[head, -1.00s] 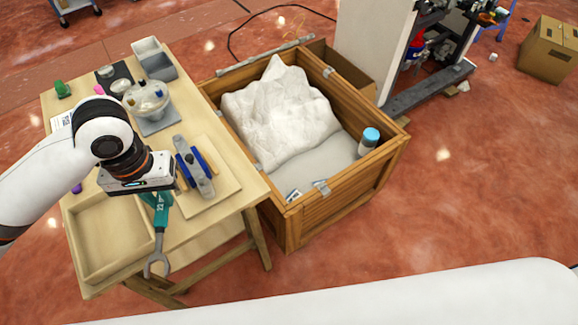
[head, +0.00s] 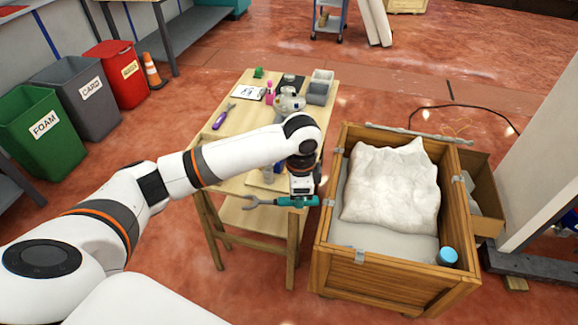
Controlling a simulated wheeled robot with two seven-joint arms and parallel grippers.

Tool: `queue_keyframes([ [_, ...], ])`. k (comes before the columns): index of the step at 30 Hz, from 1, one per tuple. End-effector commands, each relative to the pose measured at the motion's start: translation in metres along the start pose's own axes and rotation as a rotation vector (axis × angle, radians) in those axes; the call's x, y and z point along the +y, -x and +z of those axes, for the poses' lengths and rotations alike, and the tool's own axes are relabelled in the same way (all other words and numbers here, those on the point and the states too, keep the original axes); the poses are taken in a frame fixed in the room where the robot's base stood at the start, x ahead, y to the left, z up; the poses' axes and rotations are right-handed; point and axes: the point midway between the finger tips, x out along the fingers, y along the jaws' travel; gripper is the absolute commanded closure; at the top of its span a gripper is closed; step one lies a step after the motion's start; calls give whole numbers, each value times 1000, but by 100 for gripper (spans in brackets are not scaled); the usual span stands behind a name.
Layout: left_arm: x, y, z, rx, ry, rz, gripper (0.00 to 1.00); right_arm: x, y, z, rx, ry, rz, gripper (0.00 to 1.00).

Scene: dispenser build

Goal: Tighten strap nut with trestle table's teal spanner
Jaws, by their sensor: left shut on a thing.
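My left gripper (head: 300,192) is shut on the teal handle of a spanner (head: 290,201). The spanner lies sideways in the picture, with its grey open-jawed end pointing left. It appears over the near right part of the trestle table (head: 243,122); I cannot tell its height above the top. My left arm reaches across the table and hides much of it. My right gripper is not in view. I cannot make out a strap nut.
A wooden crate (head: 395,284) with a white bag (head: 393,183) and a blue-capped can (head: 447,257) stands right of the table. Grey bins (head: 318,95) and a purple-handled tool (head: 220,120) are on the table. Green, grey and red waste bins (head: 40,135) stand at left.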

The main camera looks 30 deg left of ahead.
Motion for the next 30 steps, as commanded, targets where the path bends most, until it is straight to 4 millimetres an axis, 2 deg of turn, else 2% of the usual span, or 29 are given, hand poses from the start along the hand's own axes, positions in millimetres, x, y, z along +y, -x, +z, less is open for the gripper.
queue_keyframes([
  [1, 9, 6, 0, 2, -82, -4, 100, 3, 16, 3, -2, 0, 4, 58],
  [6, 38, 0, -3, 2, -415, -3, 100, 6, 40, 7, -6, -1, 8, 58],
  [15, 72, -16, -19, 1, -910, -2, 100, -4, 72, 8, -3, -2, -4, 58],
  [21, 79, -24, -24, -1, -1054, 0, 100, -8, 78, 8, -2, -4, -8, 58],
  [30, 80, -36, -25, -1, -1073, 1, 100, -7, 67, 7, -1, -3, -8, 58],
])
